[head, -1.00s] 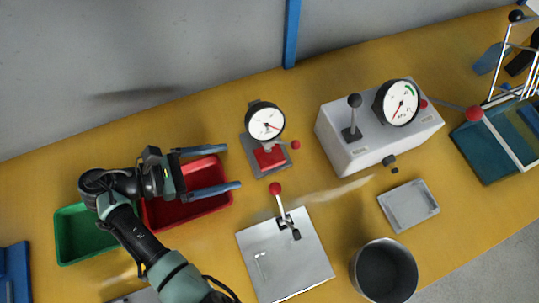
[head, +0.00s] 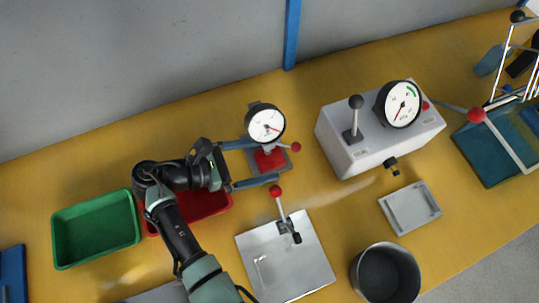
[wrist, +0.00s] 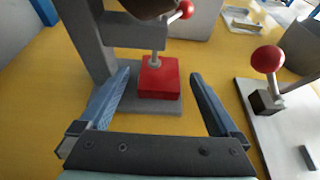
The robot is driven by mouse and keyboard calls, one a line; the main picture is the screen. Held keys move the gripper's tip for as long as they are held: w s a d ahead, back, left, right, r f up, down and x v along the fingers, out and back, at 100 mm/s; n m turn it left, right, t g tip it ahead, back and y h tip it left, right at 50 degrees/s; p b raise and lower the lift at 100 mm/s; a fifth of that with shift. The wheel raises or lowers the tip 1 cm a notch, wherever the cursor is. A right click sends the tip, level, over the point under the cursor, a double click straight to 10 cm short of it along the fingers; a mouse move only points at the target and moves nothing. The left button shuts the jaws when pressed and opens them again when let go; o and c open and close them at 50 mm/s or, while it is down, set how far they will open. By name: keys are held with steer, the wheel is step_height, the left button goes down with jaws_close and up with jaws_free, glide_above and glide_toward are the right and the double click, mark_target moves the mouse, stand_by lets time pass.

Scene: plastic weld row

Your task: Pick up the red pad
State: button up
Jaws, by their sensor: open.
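The red pad (head: 269,158) is a small red block on the grey base of the dial gauge stand (head: 266,123). In the wrist view the red pad (wrist: 158,79) sits under the gauge's grey probe, whose tip is at or just above its top. My gripper (head: 264,162) is open and low, its blue fingers reaching toward the stand. In the wrist view my gripper's fingertips (wrist: 160,72) lie to the left and right of the pad, with gaps on both sides. The pad's far side is hidden.
The gauge stand's column (wrist: 90,38) rises close to the left finger. A metal plate with a red-knobbed lever (head: 285,255) lies to the right of my gripper. A white gauge box (head: 345,150) stands right.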

steer(key=c, duration=1.5)
steer(key=shift+r+p, duration=0.45)
steer(key=shift+p, duration=0.55)
